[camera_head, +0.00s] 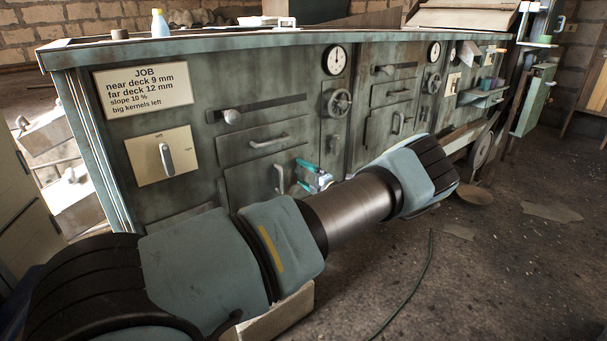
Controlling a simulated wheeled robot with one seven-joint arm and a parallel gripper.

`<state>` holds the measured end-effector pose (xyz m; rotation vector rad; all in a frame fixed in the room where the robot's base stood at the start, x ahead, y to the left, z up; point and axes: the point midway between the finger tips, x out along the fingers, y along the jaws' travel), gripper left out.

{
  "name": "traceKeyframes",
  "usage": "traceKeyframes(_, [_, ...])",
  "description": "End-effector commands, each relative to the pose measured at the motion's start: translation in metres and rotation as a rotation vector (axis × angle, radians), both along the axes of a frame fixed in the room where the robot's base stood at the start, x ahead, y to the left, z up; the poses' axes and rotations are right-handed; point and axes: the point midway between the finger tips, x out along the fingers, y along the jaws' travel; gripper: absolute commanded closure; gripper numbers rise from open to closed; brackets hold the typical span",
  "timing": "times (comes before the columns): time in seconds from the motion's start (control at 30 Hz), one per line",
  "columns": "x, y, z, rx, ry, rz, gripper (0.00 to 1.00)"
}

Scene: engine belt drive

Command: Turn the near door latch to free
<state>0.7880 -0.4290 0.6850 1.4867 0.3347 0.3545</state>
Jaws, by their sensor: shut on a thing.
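The near door (247,186) is a grey-green panel low on the near half of the machine front, with a pale upright handle (279,179). It looks closed. My gripper (309,174), with teal fingers, is at the right edge of this door, just right of the handle. Its fingers are shut on a small part there, which by its place is the near door latch. The fingers hide the latch almost wholly, so its turn cannot be read. My forearm crosses in front and covers the door's lower right.
Above are a slot with a knob (232,117), a drawer handle (269,141), a handwheel (339,102) and a dial (335,59). A lever plate (148,168) is at left, under the job card (143,85). A far door handle (397,123) stands further right. Open floor lies at right.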

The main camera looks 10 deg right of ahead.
Motion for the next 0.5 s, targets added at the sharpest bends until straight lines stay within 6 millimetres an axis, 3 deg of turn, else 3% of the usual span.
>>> traceKeyframes(0.5, [0.0001, -0.0003, -0.0007, 0.057, 0.028, -0.001, 0.68])
